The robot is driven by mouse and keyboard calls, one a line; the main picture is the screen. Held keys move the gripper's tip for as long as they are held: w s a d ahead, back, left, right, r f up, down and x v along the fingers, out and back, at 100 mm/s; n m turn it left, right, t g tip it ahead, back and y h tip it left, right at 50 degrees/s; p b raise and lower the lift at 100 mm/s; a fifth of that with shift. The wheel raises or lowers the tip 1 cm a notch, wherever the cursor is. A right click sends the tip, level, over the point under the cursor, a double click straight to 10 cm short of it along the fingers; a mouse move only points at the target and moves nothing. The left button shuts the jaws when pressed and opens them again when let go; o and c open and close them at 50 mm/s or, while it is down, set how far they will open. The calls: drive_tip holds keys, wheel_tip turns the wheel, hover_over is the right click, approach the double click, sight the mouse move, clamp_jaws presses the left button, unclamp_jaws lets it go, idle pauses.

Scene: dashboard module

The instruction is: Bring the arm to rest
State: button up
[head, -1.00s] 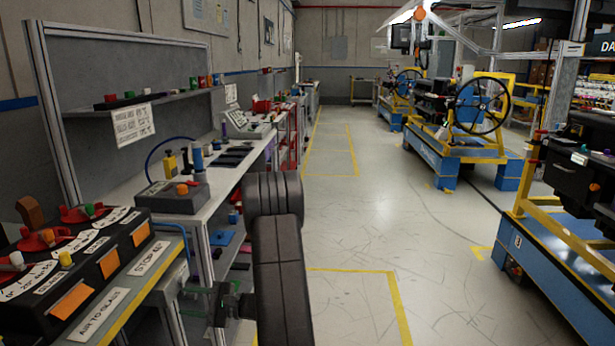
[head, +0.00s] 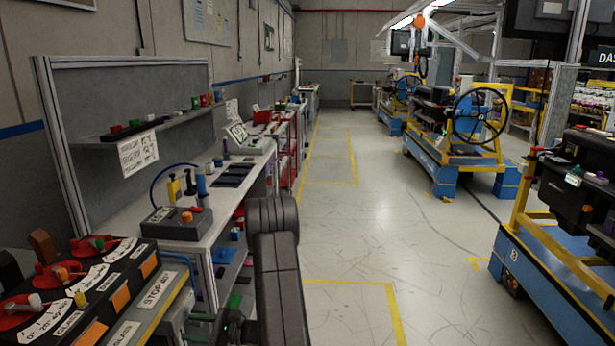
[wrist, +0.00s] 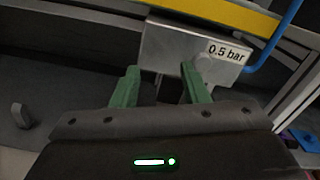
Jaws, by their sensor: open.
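My arm (head: 280,285) is folded at the bottom middle of the head view, beside the left workbench. My gripper shows in the wrist view (wrist: 160,82) with its two green fingers apart and nothing held between them. Beyond the fingertips is a silver box (wrist: 190,48) with a "0.5 bar" label. I cannot tell how far the fingertips are from it. In the head view the gripper end is dark and partly cut off at the bottom edge.
A black control box (head: 80,290) with red knobs stands at the lower left. The workbench (head: 205,225) carries a grey button box (head: 178,222). A blue cart (head: 545,285) stands at right. The floor aisle (head: 345,240) between is clear. A blue hose (wrist: 280,35) runs beside the silver box.

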drive_tip(key=shift+r+m+p, duration=0.7)
drive_tip(key=shift+m+p, duration=0.4)
drive_tip(key=shift+p, duration=1)
drive_tip(key=shift+s+r+m+p, duration=0.1)
drive_tip(key=shift+m+p, duration=0.4)
drive_tip(key=shift+p, duration=0.35)
